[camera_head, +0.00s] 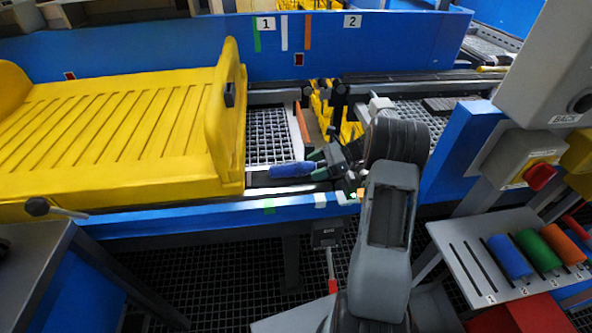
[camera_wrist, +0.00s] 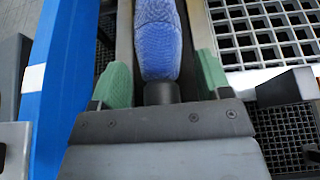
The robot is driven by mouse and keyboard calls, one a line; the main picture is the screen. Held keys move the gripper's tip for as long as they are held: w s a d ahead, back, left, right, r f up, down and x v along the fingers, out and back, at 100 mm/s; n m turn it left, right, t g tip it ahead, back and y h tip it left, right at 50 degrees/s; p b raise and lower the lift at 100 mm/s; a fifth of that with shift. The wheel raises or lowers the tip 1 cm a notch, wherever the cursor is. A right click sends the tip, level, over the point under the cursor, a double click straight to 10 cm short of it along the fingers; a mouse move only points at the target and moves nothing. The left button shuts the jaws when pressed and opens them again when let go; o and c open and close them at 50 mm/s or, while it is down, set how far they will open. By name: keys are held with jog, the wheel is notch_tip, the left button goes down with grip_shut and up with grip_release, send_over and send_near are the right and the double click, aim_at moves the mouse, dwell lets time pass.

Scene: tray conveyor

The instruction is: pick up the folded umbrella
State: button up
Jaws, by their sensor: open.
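The folded umbrella is a blue, textured roll (camera_head: 292,170) lying along the near edge of the conveyor, just right of the yellow tray. In the wrist view the umbrella (camera_wrist: 157,40) runs lengthwise, with a dark end close to my palm. My gripper (camera_head: 316,163) is open at the umbrella's right end. In the wrist view the green pads of my gripper (camera_wrist: 162,80) stand on either side of the umbrella, with a gap visible on both sides. The umbrella's left end is cut off in the wrist view.
The large yellow tray (camera_head: 225,186) rises just left of the umbrella. A blue rail (camera_head: 180,217) runs along the front, and a metal grid (camera_head: 268,135) lies behind the umbrella. A rack with blue, green and orange rollers (camera_head: 538,250) stands at right, below a red button (camera_head: 540,176).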

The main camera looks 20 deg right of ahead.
jog(key=shift+c, duration=0.4)
jog(key=c, duration=1)
jog(key=shift+c, duration=0.2)
jog(key=shift+r, duration=0.15)
